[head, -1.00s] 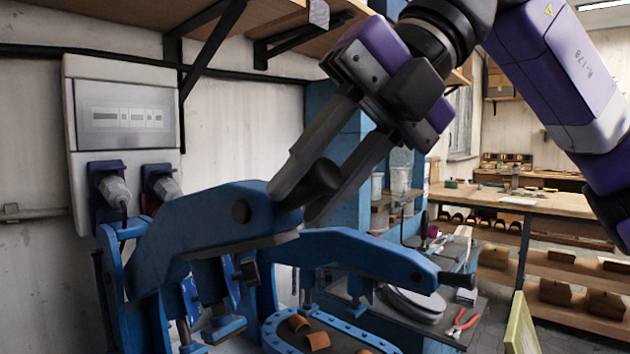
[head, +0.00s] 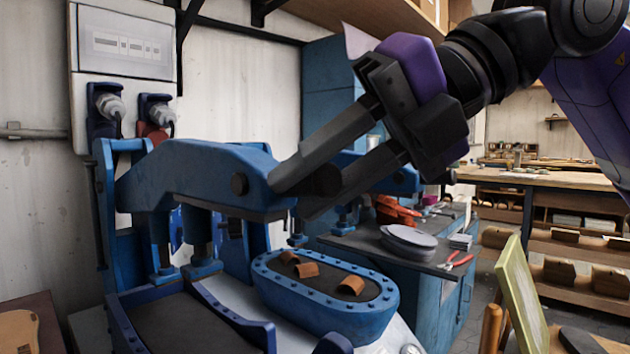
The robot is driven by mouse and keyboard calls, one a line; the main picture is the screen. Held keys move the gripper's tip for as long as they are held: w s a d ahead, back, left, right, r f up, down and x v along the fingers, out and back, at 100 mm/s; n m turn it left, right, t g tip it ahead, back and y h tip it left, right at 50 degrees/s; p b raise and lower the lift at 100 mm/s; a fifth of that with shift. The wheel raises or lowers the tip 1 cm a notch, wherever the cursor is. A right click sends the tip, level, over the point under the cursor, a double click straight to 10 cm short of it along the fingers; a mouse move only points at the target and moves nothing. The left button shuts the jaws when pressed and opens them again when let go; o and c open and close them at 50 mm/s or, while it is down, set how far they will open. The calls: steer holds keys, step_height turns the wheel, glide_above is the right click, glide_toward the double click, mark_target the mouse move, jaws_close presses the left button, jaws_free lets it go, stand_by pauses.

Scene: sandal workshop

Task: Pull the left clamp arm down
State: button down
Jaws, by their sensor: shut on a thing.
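The left clamp arm (head: 190,170) is a thick blue lever on the blue press at left. The fingers hide part of the handle. The right clamp arm (head: 402,180) is blue too and is partly hidden behind my gripper.
A blue oval tray (head: 335,322) with brown curved pieces stands right of the left bed. A bench behind holds a grey oval pad (head: 408,237) and red-handled pliers (head: 458,261). A green-edged board (head: 521,290) stands at the lower right. A wall panel (head: 125,40) is at upper left.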

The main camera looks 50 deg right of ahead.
steer(key=shift+s+f+b, duration=0.15)
steer(key=shift+f+b, duration=0.7)
steer(key=shift+f, duration=0.7)
steer(key=c, duration=1.2)
jaws_free()
steer(key=shift+r, duration=0.15)
steer(key=shift+r, duration=0.15)
